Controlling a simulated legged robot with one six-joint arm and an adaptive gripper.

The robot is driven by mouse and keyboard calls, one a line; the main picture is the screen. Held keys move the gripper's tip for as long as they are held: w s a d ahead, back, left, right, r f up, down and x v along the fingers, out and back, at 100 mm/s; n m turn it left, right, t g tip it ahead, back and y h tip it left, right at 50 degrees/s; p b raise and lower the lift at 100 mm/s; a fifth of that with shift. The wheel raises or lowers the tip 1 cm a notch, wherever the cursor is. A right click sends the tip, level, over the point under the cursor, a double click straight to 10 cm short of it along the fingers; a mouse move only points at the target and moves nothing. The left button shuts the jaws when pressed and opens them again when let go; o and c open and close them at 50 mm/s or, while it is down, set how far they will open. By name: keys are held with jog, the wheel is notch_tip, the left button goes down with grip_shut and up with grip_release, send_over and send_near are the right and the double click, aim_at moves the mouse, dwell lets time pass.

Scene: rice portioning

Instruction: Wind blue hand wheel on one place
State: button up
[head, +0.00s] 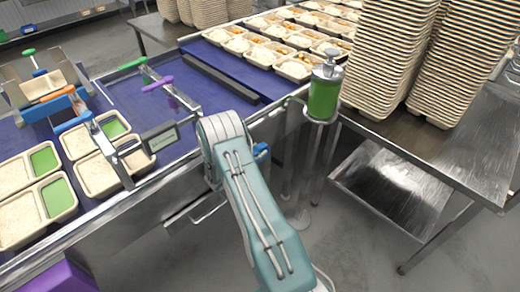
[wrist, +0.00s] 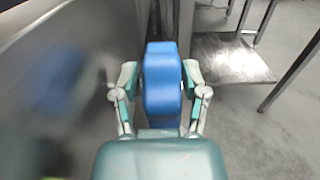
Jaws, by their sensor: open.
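The blue hand wheel (wrist: 161,85) is in the middle of the wrist view, a lobed blue knob seen close up. It also shows in the head view (head: 261,150) as a small blue patch on the side of the conveyor, just past the end of my arm. My gripper (wrist: 160,77) is open, with one finger on each side of the wheel. The fingers look close to its edges, and I cannot tell whether they touch it. In the head view my arm hides the gripper and most of what lies around the wheel.
The conveyor (head: 200,110) carries several trays of rice. A steel side panel (wrist: 50,70) runs close on the left in the wrist view. A green canister (head: 324,97) stands on a post to the right. A steel table (head: 470,150) bears tall tray stacks. Floor is clear between.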

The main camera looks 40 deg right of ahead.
jog(key=shift+d, duration=0.6)
jog(key=shift+c, duration=0.3)
grip_shut()
jog(key=shift+d+r+y, duration=0.15)
jog(key=shift+d+y, duration=0.05)
jog(key=shift+y, duration=0.8)
jog(key=shift+w+d+y, duration=0.1)
jog(key=shift+d+y, duration=0.05)
jog(key=shift+y, duration=1.15)
jog(key=shift+o, duration=0.3)
grip_release()
